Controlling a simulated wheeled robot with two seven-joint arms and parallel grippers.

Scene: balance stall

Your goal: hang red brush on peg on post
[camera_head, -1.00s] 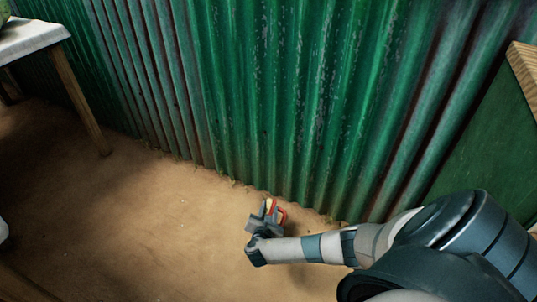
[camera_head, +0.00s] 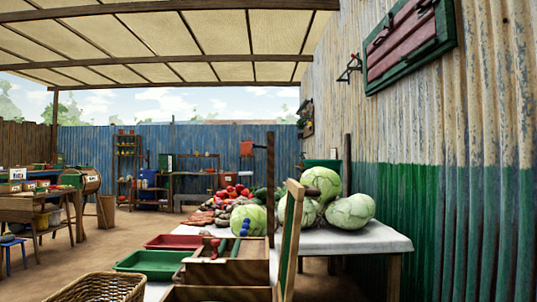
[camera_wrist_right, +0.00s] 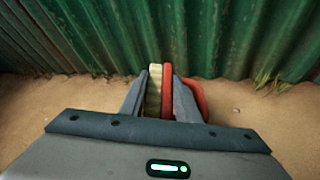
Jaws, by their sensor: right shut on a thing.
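In the right wrist view, my right gripper (camera_wrist_right: 161,75) is shut on the red brush (camera_wrist_right: 167,92). The brush has pale bristles on its left side, and a curved red part shows to the right of the right finger. It is held in front of the green corrugated wall, over sandy ground. In the head view, a dark upright post (camera_head: 270,185) stands behind the wooden box, with a small side piece near its top that could be a peg. Neither gripper shows in the head view now.
A white-topped table (camera_head: 385,243) bears cabbages (camera_head: 350,212) and other vegetables. A wooden box (camera_head: 230,270), a green tray (camera_head: 150,264) and a wicker basket (camera_head: 103,288) stand in front. A corrugated wall (camera_head: 440,215) runs along the right. Sandy floor lies open at left.

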